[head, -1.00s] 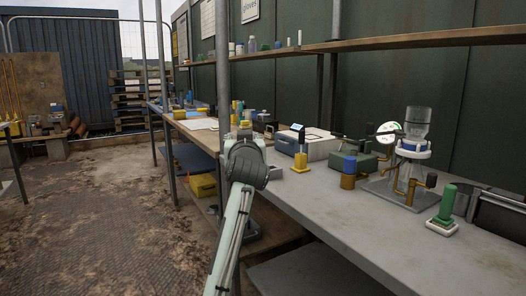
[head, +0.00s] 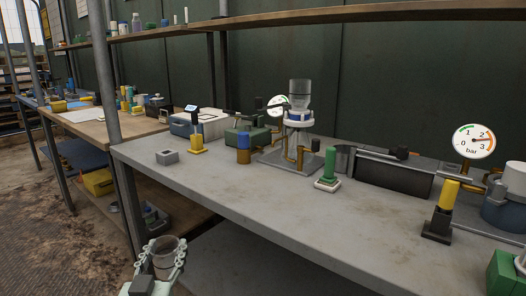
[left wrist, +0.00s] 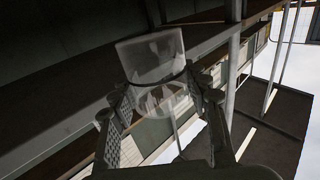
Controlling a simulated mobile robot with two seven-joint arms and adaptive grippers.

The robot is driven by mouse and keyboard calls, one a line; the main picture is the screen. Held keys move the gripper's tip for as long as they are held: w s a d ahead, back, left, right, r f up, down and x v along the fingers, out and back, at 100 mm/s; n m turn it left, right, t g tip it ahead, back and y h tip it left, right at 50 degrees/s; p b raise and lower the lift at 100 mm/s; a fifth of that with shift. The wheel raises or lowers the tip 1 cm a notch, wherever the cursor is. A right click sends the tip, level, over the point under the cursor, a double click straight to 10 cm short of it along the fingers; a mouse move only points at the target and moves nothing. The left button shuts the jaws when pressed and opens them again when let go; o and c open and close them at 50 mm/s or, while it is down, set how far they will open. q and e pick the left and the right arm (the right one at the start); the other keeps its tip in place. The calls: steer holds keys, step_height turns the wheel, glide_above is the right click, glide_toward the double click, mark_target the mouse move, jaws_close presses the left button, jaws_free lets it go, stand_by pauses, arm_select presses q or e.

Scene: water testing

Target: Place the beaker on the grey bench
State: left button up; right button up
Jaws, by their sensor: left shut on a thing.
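My left gripper (head: 166,268) is shut on a clear, greyish beaker (head: 163,250) at the lower left of the head view. The beaker looks upright there, in front of the grey bench (head: 230,205) and below the level of its top. In the left wrist view the same beaker (left wrist: 150,55) sits between the two fingers (left wrist: 155,95) of that gripper. The grey bench runs across the head view, and its front left part is bare. My right gripper is not in view.
On the bench stand a small grey block (head: 167,157), a yellow-based meter (head: 196,140), a glass apparatus on a stand (head: 298,130), a green-handled tool (head: 328,170) and a pressure gauge (head: 474,141). A metal post (head: 104,70) rises at the bench's left end.

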arm_select(q)
steer(key=s+d+f+h, duration=0.1)
steer(key=s+d+f, duration=0.15)
steer(key=s, duration=0.55)
steer(key=shift+y, duration=0.5)
steer(key=w+a+r, duration=0.1)
steer(key=w, duration=0.2)
steer(key=w+a+r, duration=0.1)
steer(key=w, duration=0.2)
steer(key=w+a+r, duration=0.1)
steer(key=w, duration=0.2)
steer(key=shift+w+r, duration=0.2)
steer(key=shift+r, duration=0.2)
steer(key=w+a+r+n+y, duration=0.1)
steer(key=w+a+r+y, duration=0.1)
steer(key=w+a+r, duration=0.2)
steer(key=w+a+r+n+g+y, duration=0.1)
steer(key=w+a+r, duration=0.3)
steer(key=r, duration=0.7)
steer(key=w+a+r+n+g+y, duration=0.1)
steer(key=w+a+r+n+y, duration=0.1)
steer(key=w+a+r+y, duration=0.2)
step_height(320, 180, up, 4)
steer(key=shift+w+f+n, duration=0.25)
steer(key=shift+w+n, duration=0.15)
steer(key=shift+w, duration=0.25)
steer(key=shift+d, duration=0.1)
